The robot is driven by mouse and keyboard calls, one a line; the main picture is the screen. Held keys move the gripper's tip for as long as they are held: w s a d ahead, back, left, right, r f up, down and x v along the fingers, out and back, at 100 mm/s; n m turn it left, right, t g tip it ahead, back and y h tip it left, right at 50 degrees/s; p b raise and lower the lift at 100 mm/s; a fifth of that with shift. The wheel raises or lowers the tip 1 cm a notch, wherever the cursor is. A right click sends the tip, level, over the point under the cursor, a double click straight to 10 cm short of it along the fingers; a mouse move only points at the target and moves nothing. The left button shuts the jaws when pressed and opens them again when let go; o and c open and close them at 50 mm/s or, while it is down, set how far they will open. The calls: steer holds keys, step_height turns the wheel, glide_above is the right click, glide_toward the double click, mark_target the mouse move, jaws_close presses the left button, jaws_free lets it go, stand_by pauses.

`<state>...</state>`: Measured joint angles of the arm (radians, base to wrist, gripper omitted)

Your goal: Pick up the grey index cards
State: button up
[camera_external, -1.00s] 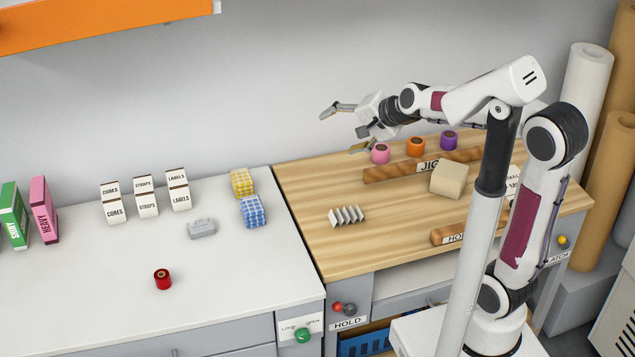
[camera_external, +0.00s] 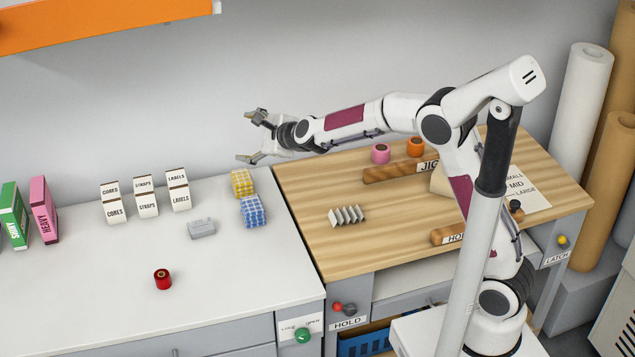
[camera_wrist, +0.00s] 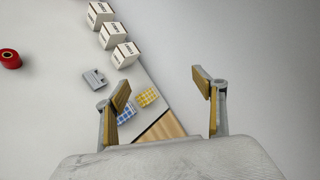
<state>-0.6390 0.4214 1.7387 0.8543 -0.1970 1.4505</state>
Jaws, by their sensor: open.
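The grey index cards (camera_external: 201,229) appear as a small grey bundle lying on the white counter, left of the blue checked block. In the wrist view the grey bundle (camera_wrist: 94,79) is at the left, outside the fingers. My gripper (camera_external: 253,138) is open and empty, raised over the back of the counter near the wall, above and behind the checked blocks. In the wrist view its two fingers (camera_wrist: 161,88) stand wide apart.
Yellow (camera_external: 242,182) and blue (camera_external: 253,211) checked blocks stand near the grey bundle. Several labelled white boxes (camera_external: 146,196) stand behind it to the left. A red spool (camera_external: 162,279) is in front. A white pleated piece (camera_external: 347,216) lies on the wooden top.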

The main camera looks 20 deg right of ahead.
steer(key=w+a+f+m, duration=0.1)
steer(key=a+f+m, duration=0.3)
steer(key=a+f, duration=0.2)
steer(key=m+t+h, duration=0.2)
steer(key=m+h, duration=0.3)
steer(key=m, duration=0.6)
glide_toward(202, 230)
steer(key=shift+w+a, duration=0.2)
steer(key=shift+w, duration=0.75)
steer(key=shift+s+f, duration=0.25)
steer(key=shift+f, duration=0.2)
steer(key=shift+w, duration=0.15)
steer(key=shift+x, duration=1.2)
steer(key=shift+x, duration=2.6)
